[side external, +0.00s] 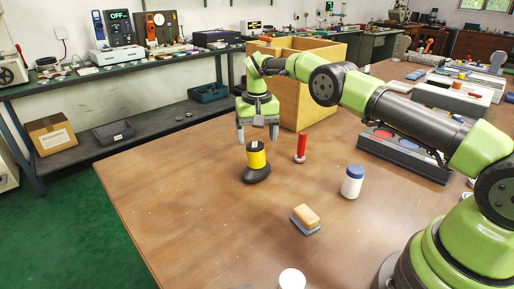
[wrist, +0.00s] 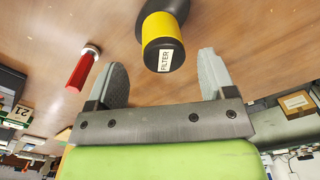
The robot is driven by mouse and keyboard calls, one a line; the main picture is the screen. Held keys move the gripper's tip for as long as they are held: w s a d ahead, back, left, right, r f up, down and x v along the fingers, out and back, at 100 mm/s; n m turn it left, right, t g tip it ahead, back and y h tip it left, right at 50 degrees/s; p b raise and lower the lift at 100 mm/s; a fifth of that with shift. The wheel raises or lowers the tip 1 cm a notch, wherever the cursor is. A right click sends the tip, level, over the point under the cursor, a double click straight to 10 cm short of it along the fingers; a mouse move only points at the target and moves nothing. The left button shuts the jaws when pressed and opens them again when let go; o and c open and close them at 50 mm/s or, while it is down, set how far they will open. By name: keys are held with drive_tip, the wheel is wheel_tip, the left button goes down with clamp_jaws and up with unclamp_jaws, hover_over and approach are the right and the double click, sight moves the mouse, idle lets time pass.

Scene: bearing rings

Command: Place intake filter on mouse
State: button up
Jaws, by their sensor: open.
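The intake filter (side external: 256,160) is a yellow cylinder with a dark top. It stands upright on the black mouse (side external: 257,175) on the wooden table. In the wrist view the filter (wrist: 162,28) shows its "FILTER" label, and the dark mouse (wrist: 176,6) shows beyond it, partly cut off by the picture edge. My gripper (side external: 257,138) is just above the filter, fingers pointing down. In the wrist view my gripper (wrist: 164,66) has its fingers spread wide with nothing between them, apart from the filter.
A red-handled tool (side external: 301,148) stands right of the mouse; a white bottle with a blue cap (side external: 352,182) is farther right. A sponge (side external: 305,218) and a white round item (side external: 292,279) lie nearer. A wooden box (side external: 310,75) stands behind. The table's left part is clear.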

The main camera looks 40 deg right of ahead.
drive_tip(key=s+a+r+t, duration=0.1)
drive_tip(key=s+r, duration=0.2)
drive_tip(key=r, duration=0.4)
drive_tip(key=s+a+r+n+t, duration=0.1)
drive_tip(key=s+a+r, duration=0.15)
drive_tip(key=r, duration=0.45)
drive_tip(key=s+a+r+t, duration=0.1)
drive_tip(key=s+r, duration=0.3)
drive_tip(key=r, duration=0.3)
drive_tip(key=s+a+n+t+y, duration=0.1)
drive_tip(key=s+t, duration=0.3)
drive_tip(key=s, duration=1.8)
drive_tip(key=shift+a+f+y, duration=0.25)
drive_tip(key=shift+a+y, duration=0.25)
drive_tip(key=shift+a, duration=0.3)
